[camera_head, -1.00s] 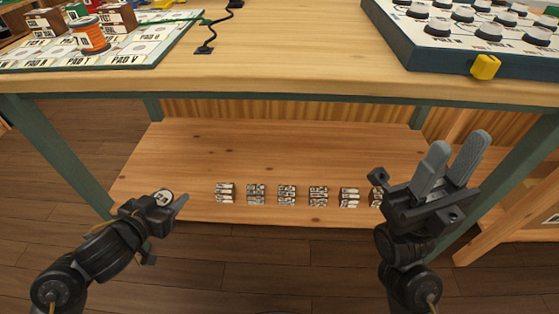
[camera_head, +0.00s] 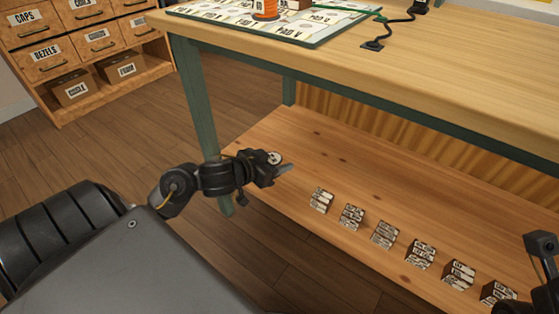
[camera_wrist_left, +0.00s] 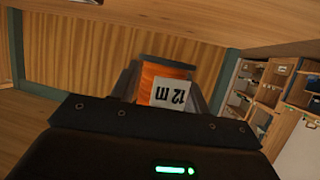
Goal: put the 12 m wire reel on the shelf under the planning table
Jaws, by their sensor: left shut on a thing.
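The 12 m wire reel (camera_wrist_left: 167,80) is orange with a white label reading "12 m", upside down in the left wrist view. My left gripper (camera_head: 282,169) is shut on it; in the head view a pale round end of the reel (camera_head: 274,158) shows at the jaws. The gripper is over the front left part of the wooden shelf (camera_head: 380,178) under the planning table (camera_head: 440,60); I cannot tell whether the reel touches the shelf. Only a dark part of my right arm shows at the right edge; its fingertips are not visible.
Several small labelled blocks (camera_head: 383,235) stand in a row along the shelf's front edge. The shelf behind them is clear. A green table leg (camera_head: 198,110) stands left of my left gripper. Another orange reel (camera_head: 265,10) is on the pad board (camera_head: 215,14). Labelled drawers (camera_head: 50,52) stand at the back left.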

